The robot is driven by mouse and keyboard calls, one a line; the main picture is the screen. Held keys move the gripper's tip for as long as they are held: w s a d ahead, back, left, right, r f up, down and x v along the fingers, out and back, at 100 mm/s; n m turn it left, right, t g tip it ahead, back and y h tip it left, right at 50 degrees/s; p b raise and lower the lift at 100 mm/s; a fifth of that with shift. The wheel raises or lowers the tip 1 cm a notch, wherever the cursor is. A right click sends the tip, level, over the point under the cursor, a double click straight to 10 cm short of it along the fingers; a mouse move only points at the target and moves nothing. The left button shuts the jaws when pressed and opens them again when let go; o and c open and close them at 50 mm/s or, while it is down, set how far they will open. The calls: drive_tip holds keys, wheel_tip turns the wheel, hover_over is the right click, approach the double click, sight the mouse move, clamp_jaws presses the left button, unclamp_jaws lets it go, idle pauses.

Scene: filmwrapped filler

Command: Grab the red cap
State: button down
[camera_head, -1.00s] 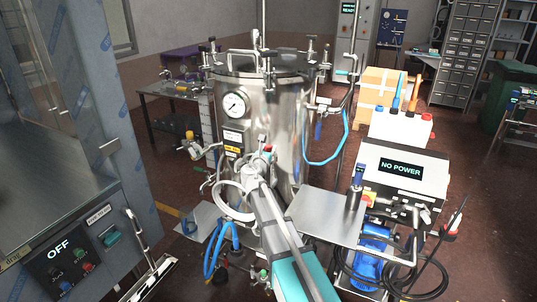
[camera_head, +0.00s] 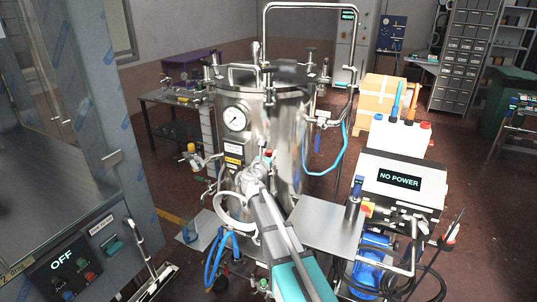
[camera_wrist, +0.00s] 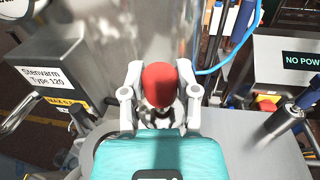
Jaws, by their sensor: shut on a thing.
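The red cap (camera_wrist: 159,84) sits between the two grey fingers of my gripper (camera_wrist: 159,92) in the wrist view. The fingers are shut on its sides, and its rounded top faces the camera. What lies under the cap is mostly hidden. In the head view my gripper (camera_head: 256,172) is in front of the steel tank (camera_head: 284,135), and only a small red patch shows at its tip.
A flat metal plate (camera_head: 325,222) lies right of my gripper, beside the unit reading NO POWER (camera_head: 399,181). Blue hoses (camera_head: 218,250) hang below left. A gauge (camera_head: 234,119) and small valves stick out of the tank. A cabinet marked OFF (camera_head: 61,262) stands left.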

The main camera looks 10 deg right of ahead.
drive_tip(key=s+r+p, duration=0.8)
drive_tip(key=s+r, duration=0.1)
drive_tip(key=s, duration=0.4)
drive_tip(key=shift+s+r, duration=0.15)
drive_tip(key=shift+s, duration=0.15)
drive_tip(key=shift+a, duration=0.1)
